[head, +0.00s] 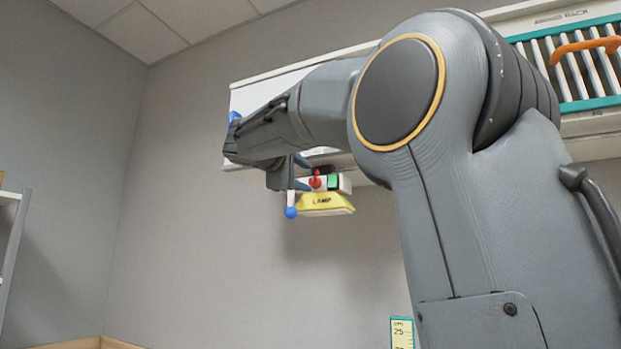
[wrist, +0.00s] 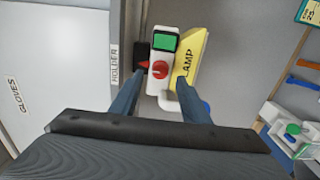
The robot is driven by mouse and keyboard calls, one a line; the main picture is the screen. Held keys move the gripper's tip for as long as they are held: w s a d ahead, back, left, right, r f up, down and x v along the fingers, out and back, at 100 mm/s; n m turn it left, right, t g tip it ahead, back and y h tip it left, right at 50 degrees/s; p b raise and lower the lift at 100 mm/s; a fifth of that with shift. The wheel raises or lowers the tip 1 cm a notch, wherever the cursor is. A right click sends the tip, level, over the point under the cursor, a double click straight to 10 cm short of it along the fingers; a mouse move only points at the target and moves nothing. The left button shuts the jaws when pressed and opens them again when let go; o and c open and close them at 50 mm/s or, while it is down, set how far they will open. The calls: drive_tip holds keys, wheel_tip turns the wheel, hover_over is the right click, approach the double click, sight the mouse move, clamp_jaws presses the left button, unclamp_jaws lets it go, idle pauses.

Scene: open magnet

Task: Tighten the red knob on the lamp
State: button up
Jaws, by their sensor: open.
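The lamp (head: 322,203) has a yellow shade marked LAMP and hangs under a white wall unit in the head view. It also shows in the wrist view (wrist: 191,65). Its red knob (wrist: 159,69) sits on a white block beside a green square (wrist: 164,42); the knob also shows in the head view (head: 315,182). My gripper (wrist: 160,84) is open, with one blue finger on each side of the knob. In the head view my gripper (head: 302,172) is at the lamp's left. I cannot tell whether the fingers touch anything.
A blue ball (head: 290,212) hangs at the lamp's lower left. In the wrist view, a HOLDER label (wrist: 114,63) and a GLOVES label (wrist: 14,95) are at the left. A rack (head: 572,65) with an orange handle is at the upper right. The wall below the lamp is bare.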

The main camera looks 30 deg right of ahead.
sight(313, 182)
drive_tip(key=shift+p+x, duration=0.7)
drive_tip(key=shift+x, duration=1.6)
drive_tip(key=c, duration=1.1)
